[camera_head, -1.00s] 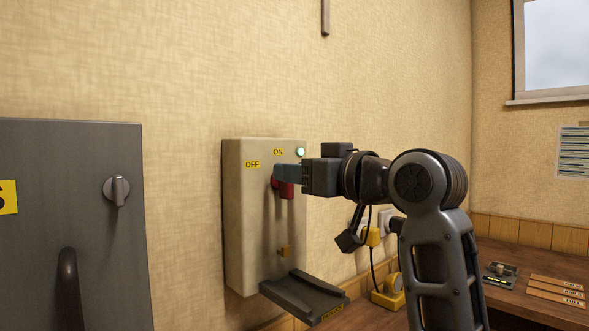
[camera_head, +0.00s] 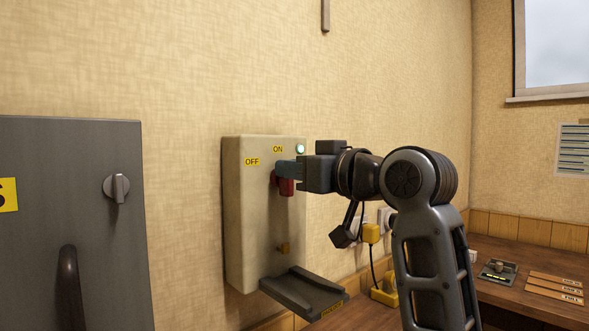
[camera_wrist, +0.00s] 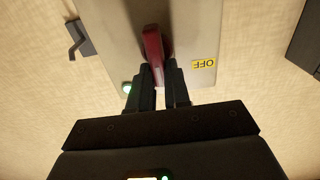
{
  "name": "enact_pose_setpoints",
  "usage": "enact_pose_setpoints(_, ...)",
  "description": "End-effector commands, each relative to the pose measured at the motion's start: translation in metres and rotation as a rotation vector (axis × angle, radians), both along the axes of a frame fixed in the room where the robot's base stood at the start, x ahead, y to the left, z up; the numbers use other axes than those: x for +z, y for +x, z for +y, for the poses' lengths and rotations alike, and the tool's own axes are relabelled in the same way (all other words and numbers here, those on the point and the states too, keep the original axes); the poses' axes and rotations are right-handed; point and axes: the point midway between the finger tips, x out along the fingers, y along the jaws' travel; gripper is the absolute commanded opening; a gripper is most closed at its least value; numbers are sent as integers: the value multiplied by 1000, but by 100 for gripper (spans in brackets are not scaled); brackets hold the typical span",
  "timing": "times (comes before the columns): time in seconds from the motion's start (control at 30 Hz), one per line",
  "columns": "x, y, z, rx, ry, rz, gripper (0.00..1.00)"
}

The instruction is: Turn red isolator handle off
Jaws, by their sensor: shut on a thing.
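The red isolator handle (camera_head: 287,187) is on the front of a pale box (camera_head: 250,215) on the wall, below the yellow ON label (camera_head: 278,149) and to the right of the OFF label (camera_head: 252,162). My gripper (camera_head: 281,172) reaches in from the right, its fingers over the handle's upper part and hiding some of it. In the wrist view the red handle (camera_wrist: 153,45) runs between the two dark fingers of my gripper (camera_wrist: 158,75), which are shut on it. The OFF label (camera_wrist: 203,63) lies right of the fingers there. A pale green lamp (camera_head: 300,149) glows beside ON.
A dark grey flap (camera_head: 303,292) sticks out below the box, with a small brass-coloured piece (camera_head: 283,249) above it. A grey cabinet (camera_head: 85,220) with a knob stands at the left. A wooden desk (camera_head: 510,265) with small items lies at the right.

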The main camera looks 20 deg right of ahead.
Motion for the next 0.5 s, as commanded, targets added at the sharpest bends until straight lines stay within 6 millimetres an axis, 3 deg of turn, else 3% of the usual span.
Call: enact_pose_setpoints(0.5,-1,-1,2,-1,-147,-48,0)
